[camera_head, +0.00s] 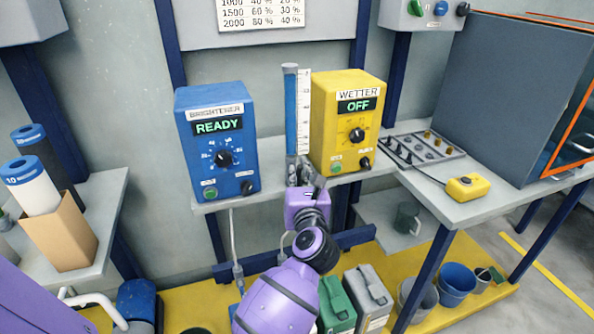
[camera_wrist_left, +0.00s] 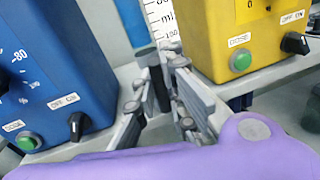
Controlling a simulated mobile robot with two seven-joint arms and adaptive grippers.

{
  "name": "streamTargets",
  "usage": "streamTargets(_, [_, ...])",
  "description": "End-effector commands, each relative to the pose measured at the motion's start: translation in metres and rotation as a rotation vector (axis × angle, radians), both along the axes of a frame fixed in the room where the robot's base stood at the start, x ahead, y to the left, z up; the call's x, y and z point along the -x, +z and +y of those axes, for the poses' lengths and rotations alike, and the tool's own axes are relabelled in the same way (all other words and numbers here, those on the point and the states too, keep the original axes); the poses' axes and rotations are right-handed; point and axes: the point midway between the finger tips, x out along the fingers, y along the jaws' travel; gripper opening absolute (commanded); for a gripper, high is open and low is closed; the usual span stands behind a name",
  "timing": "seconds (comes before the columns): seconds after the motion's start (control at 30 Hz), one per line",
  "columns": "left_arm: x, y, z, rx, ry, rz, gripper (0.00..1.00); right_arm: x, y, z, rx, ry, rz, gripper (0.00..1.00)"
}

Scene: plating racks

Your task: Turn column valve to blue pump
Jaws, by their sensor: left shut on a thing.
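The column (camera_head: 290,105), filled blue beside a white scale, stands between the blue pump (camera_head: 216,150) labelled BRIGHTENER and the yellow pump (camera_head: 345,120) labelled WETTER. The blue display reads READY, the yellow one OFF. My left gripper (camera_head: 299,174) is at the column's foot, shut on the column valve, which its fingers mostly hide. In the left wrist view the gripper (camera_wrist_left: 163,75) points at the foot of the column (camera_wrist_left: 132,22), with the blue pump (camera_wrist_left: 50,70) left and the yellow pump (camera_wrist_left: 240,35) right. I cannot tell which way the valve points. My right gripper is not in view.
A shelf (camera_head: 270,180) carries the pumps, close on both sides of my gripper. At right a bench holds a grey tray (camera_head: 422,150) and a yellow box (camera_head: 467,188) on a cable. Filter cartridges (camera_head: 35,185) stand at left. Canisters and buckets (camera_head: 457,280) stand below.

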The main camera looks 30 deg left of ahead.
Motion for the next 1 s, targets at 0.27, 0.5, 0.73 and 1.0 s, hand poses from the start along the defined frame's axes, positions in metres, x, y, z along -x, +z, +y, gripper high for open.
streamTargets(0.27, [-0.004,0.008,-0.004,-0.136,-0.001,0.162,0.0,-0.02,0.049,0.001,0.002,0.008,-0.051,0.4])
streamTargets(0.5, [-0.008,0.008,-0.007,-0.284,0.0,0.334,0.0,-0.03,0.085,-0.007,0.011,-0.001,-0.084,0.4])
streamTargets(0.73, [-0.011,0.003,-0.009,-0.42,0.001,0.492,0.0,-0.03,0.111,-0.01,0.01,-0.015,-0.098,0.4])
streamTargets(1.0, [-0.013,-0.003,-0.011,-0.546,0.0,0.639,0.0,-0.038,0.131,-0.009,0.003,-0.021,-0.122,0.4])
